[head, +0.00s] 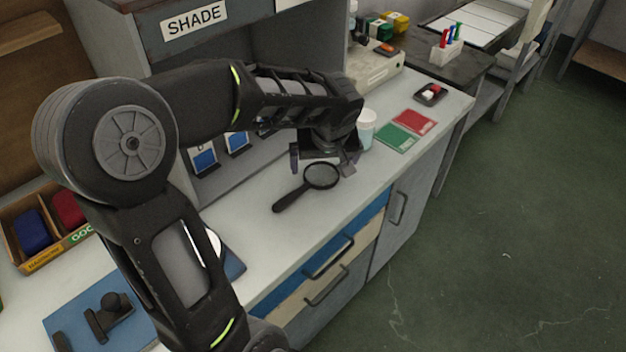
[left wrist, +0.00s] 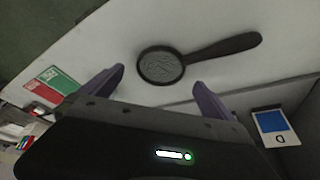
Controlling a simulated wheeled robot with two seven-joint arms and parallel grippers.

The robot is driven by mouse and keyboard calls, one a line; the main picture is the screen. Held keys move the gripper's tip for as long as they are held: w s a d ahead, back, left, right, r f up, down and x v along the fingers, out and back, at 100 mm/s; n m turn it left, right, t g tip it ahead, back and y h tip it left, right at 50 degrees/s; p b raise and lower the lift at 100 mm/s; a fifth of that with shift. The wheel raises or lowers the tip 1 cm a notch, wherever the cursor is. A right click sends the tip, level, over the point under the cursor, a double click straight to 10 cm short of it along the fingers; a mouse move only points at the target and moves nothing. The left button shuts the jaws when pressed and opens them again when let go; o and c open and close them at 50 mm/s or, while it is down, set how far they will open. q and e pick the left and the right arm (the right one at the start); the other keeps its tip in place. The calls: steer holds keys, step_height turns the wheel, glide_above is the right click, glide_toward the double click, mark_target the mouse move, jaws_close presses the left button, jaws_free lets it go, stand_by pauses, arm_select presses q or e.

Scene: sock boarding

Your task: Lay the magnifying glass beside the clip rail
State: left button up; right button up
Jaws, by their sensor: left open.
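The magnifying glass (head: 321,176) lies flat on the pale worktop, its black handle pointing to the lower left in the head view. In the left wrist view the magnifying glass (left wrist: 162,66) has its round lens just beyond the fingertips and its handle to the upper right. My left gripper (head: 322,165) is open and empty, close to the lens end. Its two purple fingers (left wrist: 158,78) stand apart in the left wrist view. I cannot pick out the clip rail for certain; blue-and-white cards (head: 204,160) stand at the grey cabinet, partly behind my arm. My right gripper is not in view.
A white cup (head: 366,128) stands just right of my gripper. Green (head: 394,138) and red (head: 414,122) cards lie beyond it. A blue mat (head: 75,322) with black parts and a wooden tray (head: 60,238) are at the left. Worktop near the front edge is clear.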

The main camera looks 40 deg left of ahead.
arm_select(q)
steer(key=x, duration=0.3)
steer(key=shift+r, duration=0.1)
stand_by(0.4)
steer(key=c, duration=1.7)
step_height(320, 180, up, 10)
steer(key=shift+p, duration=0.3)
